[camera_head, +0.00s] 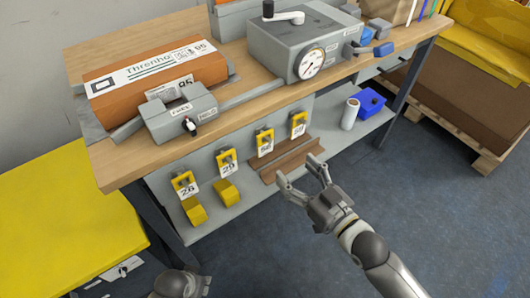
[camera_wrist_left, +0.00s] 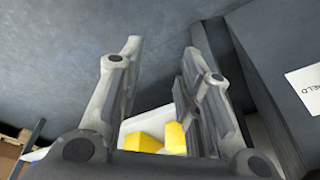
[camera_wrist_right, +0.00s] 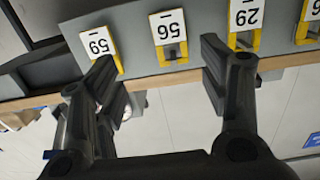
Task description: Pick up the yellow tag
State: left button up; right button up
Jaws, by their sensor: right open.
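Several yellow tags with white number labels hang in a row on the grey panel under the workbench: 26 (camera_head: 183,184), 29 (camera_head: 226,162), 56 (camera_head: 265,142) and 59 (camera_head: 298,124). My right gripper (camera_head: 300,172) is open and empty, in front of the panel and below tags 56 and 59. In the right wrist view, tag 56 (camera_wrist_right: 168,30) appears between the fingertips, with tag 59 (camera_wrist_right: 101,45) and tag 29 (camera_wrist_right: 244,18) beside it. My left gripper is open and empty in the left wrist view (camera_wrist_left: 163,50); its arm barely shows at the head view's bottom edge.
Yellow blocks (camera_head: 227,193) sit on the lower shelf (camera_head: 215,228), with a brown strip (camera_head: 283,166), a white cylinder (camera_head: 350,114) and a blue bin (camera_head: 371,101). The workbench (camera_head: 120,174) carries a gauge machine (camera_head: 290,45) and an orange package (camera_head: 205,69).

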aim_at(260, 133)
jog(key=shift+y, duration=0.3)
jog(key=shift+s+a+r+b+x, duration=0.15)
jog(key=shift+r+b+x, duration=0.2)
jog(key=shift+x, duration=1.45)
jog(key=shift+s+a+r+b+x, duration=0.15)
jog(key=shift+r+x, duration=0.3)
jog(key=shift+x, duration=1.3)
jog(key=shift+w+a+r+b+x, duration=0.1)
jog(key=shift+r+b+x, duration=0.25)
jog(key=shift+x, duration=1.45)
pick_arm(q)
jog(key=r, duration=0.2)
jog(key=w+r, duration=0.1)
jog(key=r, duration=0.2)
jog(key=shift+r, duration=0.15)
pick_arm(e)
jog(key=shift+s, duration=0.1)
jog(key=c, duration=0.9)
